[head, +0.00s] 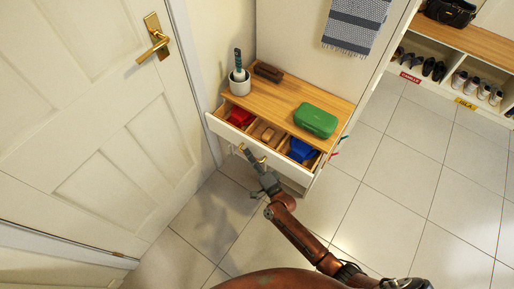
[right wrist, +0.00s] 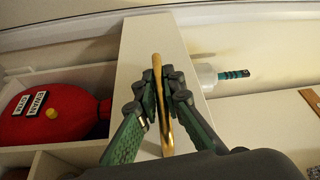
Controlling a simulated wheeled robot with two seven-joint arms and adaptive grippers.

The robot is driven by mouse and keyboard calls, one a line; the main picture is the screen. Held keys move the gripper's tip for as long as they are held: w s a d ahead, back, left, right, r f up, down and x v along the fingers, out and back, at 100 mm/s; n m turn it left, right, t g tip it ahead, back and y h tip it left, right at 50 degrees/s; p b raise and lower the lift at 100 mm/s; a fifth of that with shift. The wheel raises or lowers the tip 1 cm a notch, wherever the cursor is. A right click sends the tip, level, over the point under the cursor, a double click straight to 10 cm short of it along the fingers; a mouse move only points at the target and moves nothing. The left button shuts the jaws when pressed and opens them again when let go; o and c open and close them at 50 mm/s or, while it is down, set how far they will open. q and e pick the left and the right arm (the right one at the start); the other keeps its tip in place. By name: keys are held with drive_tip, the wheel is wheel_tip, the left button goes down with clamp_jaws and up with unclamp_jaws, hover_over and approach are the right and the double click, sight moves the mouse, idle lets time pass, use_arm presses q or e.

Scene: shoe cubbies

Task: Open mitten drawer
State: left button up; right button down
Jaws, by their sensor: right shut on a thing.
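The mitten drawer (head: 220,130) stands open in the small bench, with its white front pulled out from under the wooden top. Inside are compartments with a red item (head: 241,117), a tan item (head: 268,134) and a blue item (head: 301,151). My right gripper (head: 248,154) is shut on the brass bar handle (head: 262,160) at the middle of the front. My left gripper is not in view.
On the bench top (head: 277,93) are a pot with a brush (head: 239,81), a brown brush (head: 268,71) and a green case (head: 315,120). A white door (head: 90,120) stands close on the left. Shoe cubbies (head: 455,70) are at the upper right. Tiled floor to the right is clear.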

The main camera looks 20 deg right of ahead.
use_arm(q)
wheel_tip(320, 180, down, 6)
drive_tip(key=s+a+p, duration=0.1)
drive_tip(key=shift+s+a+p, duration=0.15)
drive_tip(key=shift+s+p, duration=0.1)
drive_tip(key=shift+p, duration=0.05)
use_arm(e)
drive_tip(key=s+a, duration=0.4)
drive_tip(key=a, duration=0.1)
drive_tip(key=shift+s+a, duration=0.25)
drive_tip(key=shift+a, duration=0.05)
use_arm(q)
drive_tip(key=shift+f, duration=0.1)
use_arm(e)
drive_tip(key=shift+f, duration=0.1)
drive_tip(key=c, duration=2)
unclamp_jaws()
drive_tip(key=shift+c, duration=0.2)
drive_tip(key=v, duration=1.2)
